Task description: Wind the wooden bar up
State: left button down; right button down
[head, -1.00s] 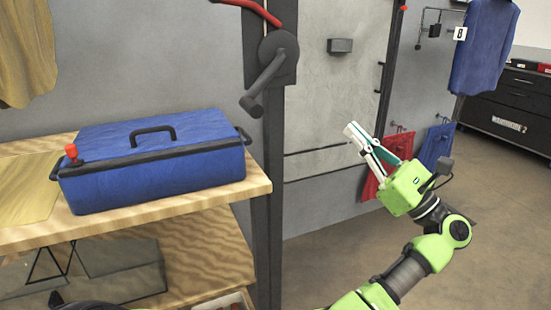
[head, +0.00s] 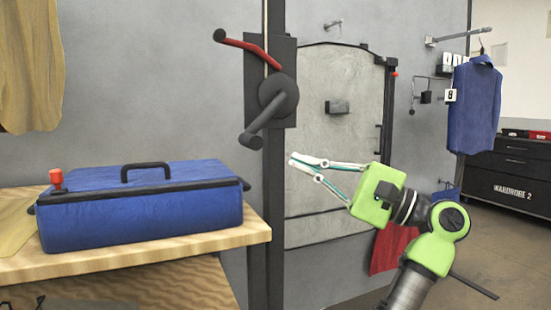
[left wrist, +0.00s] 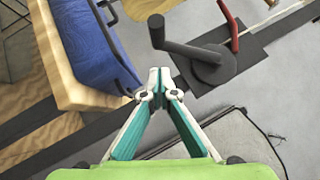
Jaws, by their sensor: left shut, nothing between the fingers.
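A dark winch (head: 278,97) with a round hub is fixed on a plate on an upright post. Its grey crank (head: 262,122) slants down and left to a knob-like grip (head: 249,140). A red lever (head: 250,46) with a dark end reaches up and left from the plate. In the left wrist view the crank (left wrist: 187,47) and red lever (left wrist: 229,22) lie beyond the fingertips. My left gripper (head: 293,160) is shut and empty, a little right of and below the crank grip, apparently apart from it. I see no wooden bar. My right gripper is not in view.
A blue case (head: 140,222) with a black handle and red knob stands on a wooden shelf (head: 200,245) left of the post. A grey door panel (head: 330,90) is behind my gripper. A blue garment (head: 475,105) hangs at right.

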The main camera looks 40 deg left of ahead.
pick_arm(q)
jog(key=s+a, duration=0.1)
jog(key=s+a+r+b, duration=0.1)
jog(key=s+a+r, duration=0.1)
jog(key=s, duration=0.1)
jog(key=shift+a+r, duration=0.25)
jog(key=shift+a, duration=0.05)
